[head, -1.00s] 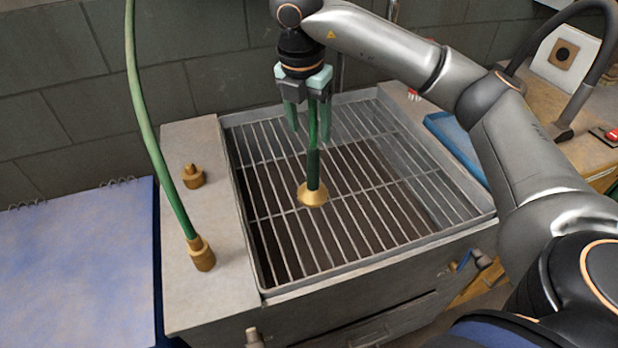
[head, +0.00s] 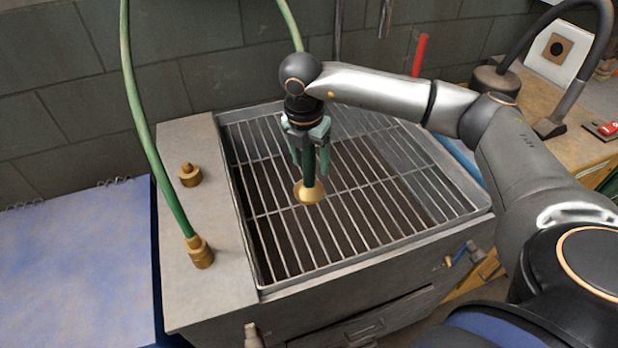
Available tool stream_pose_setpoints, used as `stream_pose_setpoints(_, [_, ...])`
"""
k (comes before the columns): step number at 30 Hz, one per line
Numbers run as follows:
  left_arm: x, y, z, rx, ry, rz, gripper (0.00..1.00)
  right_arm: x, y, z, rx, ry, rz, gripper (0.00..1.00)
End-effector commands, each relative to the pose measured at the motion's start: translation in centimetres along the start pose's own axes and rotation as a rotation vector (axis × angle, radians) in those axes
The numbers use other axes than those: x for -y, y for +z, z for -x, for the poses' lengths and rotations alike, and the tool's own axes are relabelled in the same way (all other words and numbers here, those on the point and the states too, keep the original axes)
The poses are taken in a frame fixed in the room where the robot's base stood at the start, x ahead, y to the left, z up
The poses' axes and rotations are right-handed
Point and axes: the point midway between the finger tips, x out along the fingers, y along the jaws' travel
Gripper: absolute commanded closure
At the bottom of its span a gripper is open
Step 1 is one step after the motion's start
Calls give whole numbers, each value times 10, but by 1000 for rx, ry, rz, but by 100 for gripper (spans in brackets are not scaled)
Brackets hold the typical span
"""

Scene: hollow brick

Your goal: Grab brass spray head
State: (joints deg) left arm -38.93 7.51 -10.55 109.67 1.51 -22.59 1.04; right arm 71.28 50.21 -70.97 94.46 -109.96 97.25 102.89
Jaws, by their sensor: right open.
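The brass spray head (head: 309,193) is a flared cone at the lower end of a dark upright handle, over the metal grating. My right gripper (head: 310,170) points down, directly above the brass cone in the picture. Its pale green fingers are open, one on each side of the dark handle. The handle's upper part is hidden by the gripper. I cannot tell whether the fingers touch the handle. My left gripper is not in view.
The grating (head: 345,230) lies in a rimmed metal basin. A green hose (head: 140,110) rises from a brass fitting (head: 201,252) on the left ledge. A smaller brass fitting (head: 190,176) stands behind it.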

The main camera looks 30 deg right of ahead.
Motion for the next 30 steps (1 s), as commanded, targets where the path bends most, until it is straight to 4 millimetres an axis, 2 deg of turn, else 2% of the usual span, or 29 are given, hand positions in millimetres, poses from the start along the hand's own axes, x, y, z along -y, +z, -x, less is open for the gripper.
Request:
stream_pose_setpoints(2, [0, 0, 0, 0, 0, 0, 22, 0, 0, 0, 0, 0, 0, 32])
stream_pose_setpoints(20, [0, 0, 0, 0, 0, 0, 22, 0, 0, 1, 0, 0, 0, 99])
stream_pose_setpoints(30, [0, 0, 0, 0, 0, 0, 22, 0, 0, 1, -1, 0, 0, 100])
